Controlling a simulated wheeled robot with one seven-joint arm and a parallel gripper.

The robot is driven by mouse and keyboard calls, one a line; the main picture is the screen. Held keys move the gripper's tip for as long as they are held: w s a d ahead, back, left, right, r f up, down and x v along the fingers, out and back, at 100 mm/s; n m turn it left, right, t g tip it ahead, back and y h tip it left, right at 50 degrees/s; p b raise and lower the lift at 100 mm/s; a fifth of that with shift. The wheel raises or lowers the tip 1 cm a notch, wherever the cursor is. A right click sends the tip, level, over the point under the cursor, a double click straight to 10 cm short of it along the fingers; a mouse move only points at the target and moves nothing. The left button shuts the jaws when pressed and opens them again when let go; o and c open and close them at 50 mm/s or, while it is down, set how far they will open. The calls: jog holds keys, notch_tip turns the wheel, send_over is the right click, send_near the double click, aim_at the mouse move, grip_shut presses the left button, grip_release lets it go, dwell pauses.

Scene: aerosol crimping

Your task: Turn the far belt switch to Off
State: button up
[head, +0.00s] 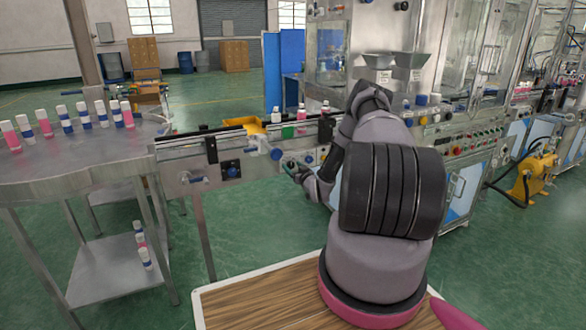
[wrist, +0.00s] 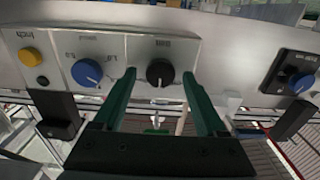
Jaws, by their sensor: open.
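In the wrist view, a grey control panel (wrist: 215,50) carries a black rotary switch (wrist: 160,72), a blue knob (wrist: 87,72) and a yellow button (wrist: 29,57). My gripper (wrist: 158,82) is open, with its green fingers on either side of the black switch; I cannot tell whether they touch it. Another blue switch (wrist: 301,82) sits on a black plate at the right. The lettering is too small and tilted to tell which one is the far belt switch. In the head view, my gripper (head: 289,168) is at the conveyor's front panel, and its fingers largely hide the black switch.
The conveyor (head: 185,160) runs across the middle, with a few bottles on it. A round steel table (head: 65,160) with several white-capped bottles stands at the left. The filling machine (head: 455,60) stands at the right.

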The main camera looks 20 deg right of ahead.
grip_shut()
jog(key=shift+n, duration=0.3)
jog(key=n, duration=0.4)
jog(key=shift+a, duration=0.1)
jog(key=shift+f+n, duration=0.1)
jog(key=shift+n, duration=2.6)
grip_release()
